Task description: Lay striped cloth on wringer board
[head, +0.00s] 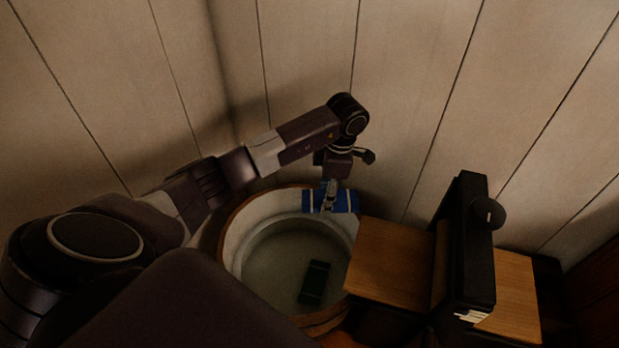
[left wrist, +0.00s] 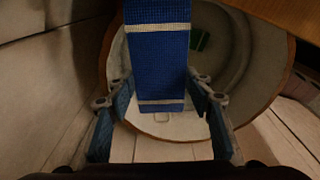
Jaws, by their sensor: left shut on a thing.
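A blue cloth with white stripes (head: 346,201) hangs over the back right rim of the round tub in the head view. My left gripper (head: 330,196) comes down on it from above and is shut on it. In the left wrist view the striped cloth (left wrist: 158,62) runs between the two fingers of my left gripper (left wrist: 160,88). The wringer board (head: 392,262) is a flat wooden surface right of the tub, on the near side of the black wringer (head: 473,245). It is bare. My right gripper is not in view.
The wooden tub (head: 232,230) has a pale inside, with a dark green cloth (head: 314,283) lying in it. A second wooden board (head: 516,300) shows right of the wringer. The upright wringer and its round knob (head: 488,213) stand between the boards. Plank walls close off the back.

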